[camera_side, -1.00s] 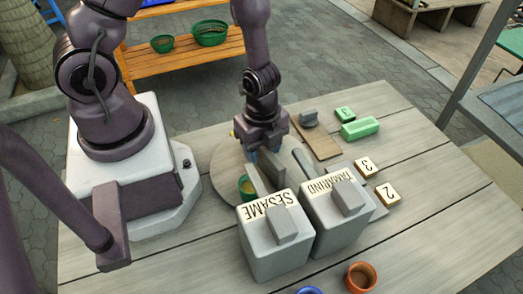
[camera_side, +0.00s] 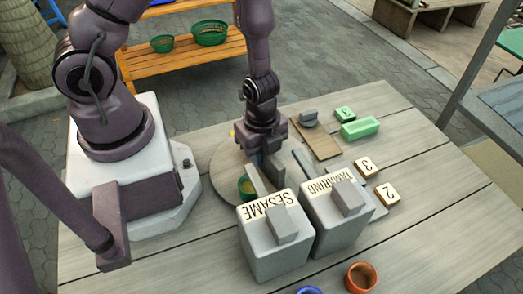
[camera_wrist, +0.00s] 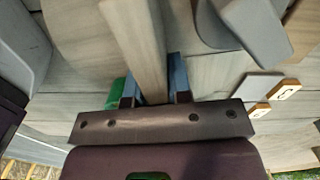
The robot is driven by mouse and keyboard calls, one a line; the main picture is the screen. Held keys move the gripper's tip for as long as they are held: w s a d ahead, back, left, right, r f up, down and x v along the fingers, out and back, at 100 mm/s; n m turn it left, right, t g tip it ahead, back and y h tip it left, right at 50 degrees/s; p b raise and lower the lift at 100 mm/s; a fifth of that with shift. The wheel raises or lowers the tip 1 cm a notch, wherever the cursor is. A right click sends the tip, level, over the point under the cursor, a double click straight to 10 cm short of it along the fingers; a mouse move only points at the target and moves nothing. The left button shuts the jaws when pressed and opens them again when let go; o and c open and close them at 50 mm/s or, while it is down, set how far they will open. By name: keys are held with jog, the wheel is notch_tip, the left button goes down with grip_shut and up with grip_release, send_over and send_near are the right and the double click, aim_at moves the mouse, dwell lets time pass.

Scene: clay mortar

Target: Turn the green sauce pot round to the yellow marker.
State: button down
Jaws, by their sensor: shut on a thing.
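The round grey-wood turntable (camera_side: 223,177) lies on the table beside my base. The green sauce pot (camera_side: 245,183) stands on its near side, partly hidden behind the SESAME box. A small yellow spot, perhaps the yellow marker (camera_side: 232,133), shows at the turntable's far edge. My gripper (camera_side: 268,154) points down over the turntable. In the wrist view its blue fingertips (camera_wrist: 158,80) are shut on a pale upright bar (camera_wrist: 137,40), apparently the turntable's divider. A green thing (camera_wrist: 116,92) shows left of the fingers; I cannot tell if it is the pot.
Grey boxes labelled SESAME (camera_side: 270,235) and TAMARIND (camera_side: 335,215) stand close in front of the turntable. To the right are a wooden board (camera_side: 318,140), a green block (camera_side: 360,128) and number tiles (camera_side: 388,194). An orange pot (camera_side: 360,278) stands at the near edge.

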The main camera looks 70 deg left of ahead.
jog(key=shift+m, duration=14.2)
jog(key=c, duration=1)
grip_release()
jog(key=shift+c, duration=0.2)
